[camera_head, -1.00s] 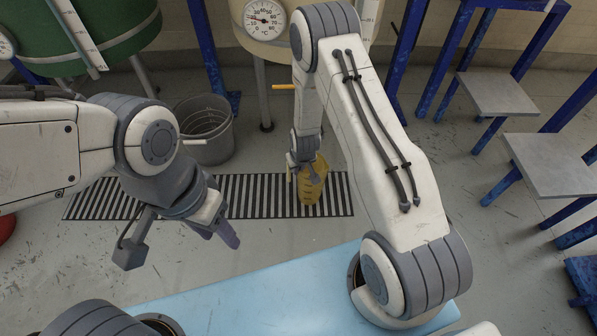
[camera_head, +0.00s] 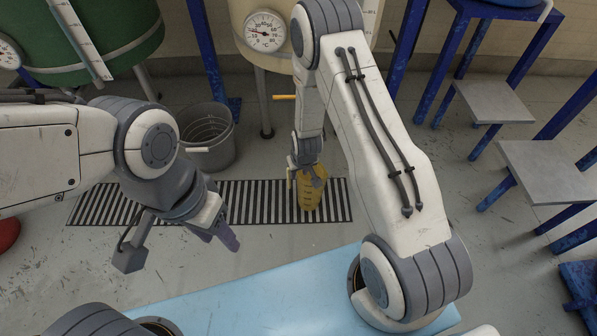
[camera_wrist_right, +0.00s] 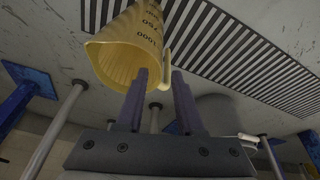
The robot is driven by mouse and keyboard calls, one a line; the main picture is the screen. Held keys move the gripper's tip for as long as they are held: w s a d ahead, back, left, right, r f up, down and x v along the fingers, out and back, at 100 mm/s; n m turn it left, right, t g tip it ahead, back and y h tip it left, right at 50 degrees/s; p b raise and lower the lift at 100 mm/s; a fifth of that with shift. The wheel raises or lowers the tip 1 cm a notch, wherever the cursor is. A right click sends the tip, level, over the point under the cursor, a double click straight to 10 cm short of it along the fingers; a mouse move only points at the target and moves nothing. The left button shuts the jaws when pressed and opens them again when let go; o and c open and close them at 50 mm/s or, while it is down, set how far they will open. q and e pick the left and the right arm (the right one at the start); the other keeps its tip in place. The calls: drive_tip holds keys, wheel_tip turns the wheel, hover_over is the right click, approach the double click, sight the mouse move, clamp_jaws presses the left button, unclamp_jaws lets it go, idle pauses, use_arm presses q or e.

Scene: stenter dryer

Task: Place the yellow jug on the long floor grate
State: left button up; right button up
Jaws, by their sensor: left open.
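The yellow jug (camera_head: 310,190) is upright or nearly so at the right part of the long floor grate (camera_head: 245,202). I cannot tell whether its base touches the bars. My right gripper (camera_head: 306,172) is at the jug's upper side. In the right wrist view, the jug (camera_wrist_right: 125,55) shows its open mouth, and its handle (camera_wrist_right: 166,70) lies between the two fingertips of my right gripper (camera_wrist_right: 160,85). A gap shows between the fingers; whether both press on the handle is unclear. My left gripper (camera_head: 180,245) is open and empty, in front of the grate's left part.
A grey bucket (camera_head: 207,135) stands behind the grate. A cream tank with a dial gauge (camera_head: 265,31) and a green tank (camera_head: 100,45) are at the back. Blue-legged steps (camera_head: 495,101) stand at right. A light blue surface (camera_head: 250,290) lies in front.

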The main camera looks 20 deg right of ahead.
drive_tip(key=s+a+r+n+p, duration=0.1)
drive_tip(key=s+a+r, duration=0.3)
drive_tip(key=r, duration=0.4)
drive_tip(key=s+a+r+n+g+y+p, duration=0.1)
drive_tip(key=s+a+r, duration=0.25)
drive_tip(key=r, duration=0.45)
drive_tip(key=s+a+r+n+p, duration=0.15)
drive_tip(key=s+a+r, duration=0.3)
drive_tip(key=r, duration=0.45)
drive_tip(key=s+r+n+g, duration=0.1)
drive_tip(key=s+r, duration=0.4)
drive_tip(key=s, duration=0.3)
drive_tip(key=s+r+n+g, duration=0.1)
drive_tip(key=s+r+n, duration=0.1)
drive_tip(key=s+r, duration=0.3)
drive_tip(key=s+a, duration=0.1)
drive_tip(key=s, duration=0.2)
drive_tip(key=shift+s, duration=0.2)
